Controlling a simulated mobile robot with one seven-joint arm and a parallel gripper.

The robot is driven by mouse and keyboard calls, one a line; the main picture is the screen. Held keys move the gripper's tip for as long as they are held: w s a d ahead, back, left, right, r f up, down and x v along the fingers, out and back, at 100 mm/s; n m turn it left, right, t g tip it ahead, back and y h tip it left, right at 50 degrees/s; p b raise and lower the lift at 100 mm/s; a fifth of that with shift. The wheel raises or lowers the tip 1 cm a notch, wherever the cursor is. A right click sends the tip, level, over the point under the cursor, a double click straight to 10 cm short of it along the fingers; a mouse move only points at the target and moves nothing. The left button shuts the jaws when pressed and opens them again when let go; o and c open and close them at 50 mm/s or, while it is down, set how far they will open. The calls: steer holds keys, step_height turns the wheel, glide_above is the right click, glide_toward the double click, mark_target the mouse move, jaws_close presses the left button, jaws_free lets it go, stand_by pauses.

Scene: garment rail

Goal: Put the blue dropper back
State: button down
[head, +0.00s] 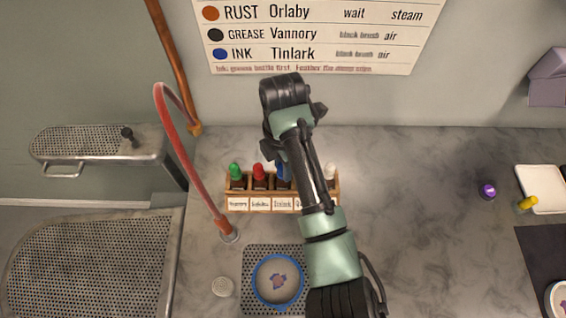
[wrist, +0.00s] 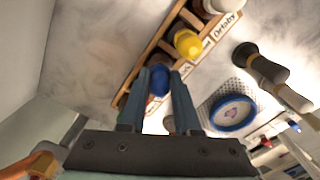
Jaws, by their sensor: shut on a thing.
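The blue dropper (wrist: 158,80) is between my gripper's two fingers (wrist: 160,82) in the wrist view, and the gripper is shut on it. In the head view, a bit of the blue dropper (head: 282,172) shows at the wooden rack (head: 232,193), right of the red dropper and above the Tinlark label. My arm hides the gripper there. The rack also shows along its edge in the wrist view (wrist: 141,67). The dropper is at its slot; I cannot tell whether it is fully seated.
The rack holds green (head: 236,171), red (head: 258,171) and white (head: 330,171) droppers, and a yellow one (wrist: 187,43). A blue-rimmed dish (head: 278,280) stands in front. A red hose (head: 180,150) rises at left. A purple bottle (head: 488,191) stands right; the counter between is clear.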

steer(key=c, duration=0.5)
jaws_free()
steer(key=shift+c, duration=0.2)
steer(key=shift+r, duration=0.1)
steer(key=shift+r+p, duration=3.7)
